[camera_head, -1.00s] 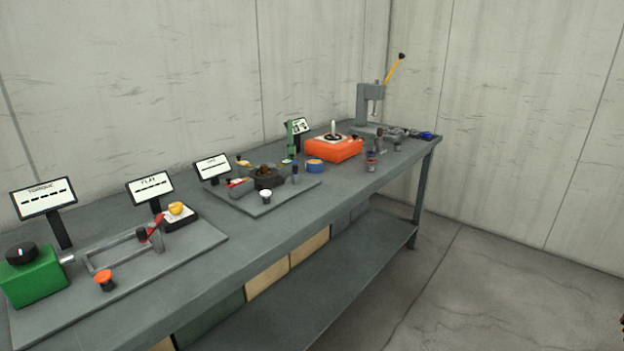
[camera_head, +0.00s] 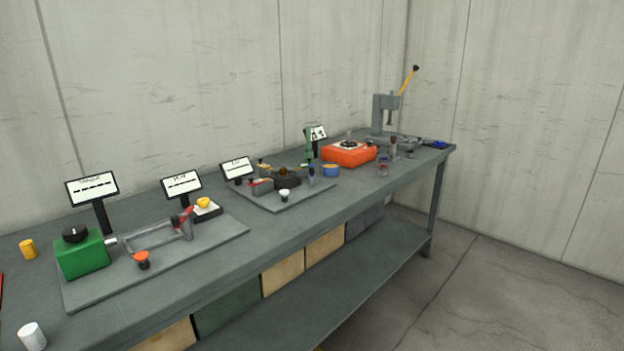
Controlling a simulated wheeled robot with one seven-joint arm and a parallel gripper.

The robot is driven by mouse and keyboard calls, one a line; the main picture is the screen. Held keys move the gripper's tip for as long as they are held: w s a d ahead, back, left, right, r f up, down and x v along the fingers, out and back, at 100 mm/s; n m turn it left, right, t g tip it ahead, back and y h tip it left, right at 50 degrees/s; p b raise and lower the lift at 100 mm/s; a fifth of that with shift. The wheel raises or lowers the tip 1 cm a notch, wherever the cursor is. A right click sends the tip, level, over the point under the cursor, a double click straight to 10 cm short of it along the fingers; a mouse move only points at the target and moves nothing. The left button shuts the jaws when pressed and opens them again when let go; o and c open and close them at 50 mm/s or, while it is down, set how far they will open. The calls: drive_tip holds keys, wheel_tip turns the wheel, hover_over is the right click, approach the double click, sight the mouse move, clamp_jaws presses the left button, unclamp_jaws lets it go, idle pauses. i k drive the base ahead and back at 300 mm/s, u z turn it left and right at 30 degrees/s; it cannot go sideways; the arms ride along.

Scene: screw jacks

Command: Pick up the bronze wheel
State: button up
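My gripper is not in view. A small brown, bronze-like round part (camera_head: 284,171) sits on a dark round base on the middle plate of the long grey workbench (camera_head: 255,236). It is too small to tell surely whether it is the bronze wheel. No other bronze wheel can be made out.
A green box (camera_head: 82,255) with a black knob stands on the near plate, by a grey frame. An orange box (camera_head: 349,153) and a grey press (camera_head: 385,115) stand farther back. A yellow cylinder (camera_head: 28,249) and white cylinder (camera_head: 32,337) stand at left. Floor at right is clear.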

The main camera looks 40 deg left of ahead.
sight(283, 170)
drive_tip(key=u, duration=0.1)
drive_tip(key=i, duration=1.85)
drive_tip(key=u, duration=1)
drive_tip(key=i, duration=0.95)
drive_tip(key=u, duration=1)
drive_tip(key=i, duration=0.55)
drive_tip(key=u, duration=0.35)
